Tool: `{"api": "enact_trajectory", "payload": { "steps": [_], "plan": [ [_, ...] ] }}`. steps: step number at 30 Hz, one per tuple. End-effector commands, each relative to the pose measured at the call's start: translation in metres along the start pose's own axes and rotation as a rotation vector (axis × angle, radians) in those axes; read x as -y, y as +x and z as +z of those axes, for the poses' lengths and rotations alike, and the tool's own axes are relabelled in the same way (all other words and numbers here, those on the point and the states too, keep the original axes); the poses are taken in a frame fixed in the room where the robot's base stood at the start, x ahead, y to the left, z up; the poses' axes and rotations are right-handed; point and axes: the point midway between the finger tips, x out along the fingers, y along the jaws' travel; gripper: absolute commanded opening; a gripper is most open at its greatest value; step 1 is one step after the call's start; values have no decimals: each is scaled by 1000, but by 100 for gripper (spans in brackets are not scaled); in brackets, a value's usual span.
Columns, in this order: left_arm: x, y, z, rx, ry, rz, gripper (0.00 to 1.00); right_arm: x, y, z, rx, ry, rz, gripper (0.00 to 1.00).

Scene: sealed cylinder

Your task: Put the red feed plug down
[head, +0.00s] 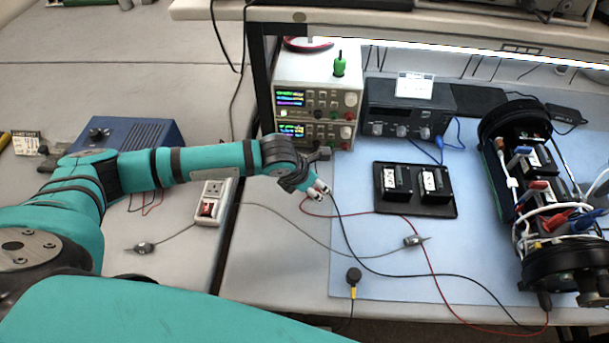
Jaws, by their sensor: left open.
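My left gripper (318,193) reaches in from the left and is open, low at the left edge of the blue mat (300,250), in front of the power supply. A thin red lead (432,270) runs from beside its fingertips across the mat to the front right. The red feed plug itself is too small to make out; the end of the red lead is at or under the fingertips. A black lead (378,270) also starts by the fingertips. I cannot tell whether the fingers touch either lead. My right gripper is not in view.
The power supply (317,75) and a black instrument (408,107) stand behind. A black tray (415,208) holds two modules. The open cylinder assembly (500,125) fills the right. A socket strip (212,203) lies left. The mat's front middle is mostly clear.

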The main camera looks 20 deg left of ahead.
Motion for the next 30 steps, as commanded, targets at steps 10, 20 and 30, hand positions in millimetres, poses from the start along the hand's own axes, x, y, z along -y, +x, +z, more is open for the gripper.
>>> {"api": "enact_trajectory", "payload": {
  "steps": [10, 20, 30],
  "plan": [
    [0, -74, 0, 5, 2, 2, 44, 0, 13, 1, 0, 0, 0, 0],
    [0, -98, 1, 3, 0, 0, 44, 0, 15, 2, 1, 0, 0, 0],
    [0, -98, 1, 4, 0, 0, 44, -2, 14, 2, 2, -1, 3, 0]
  ]
}}
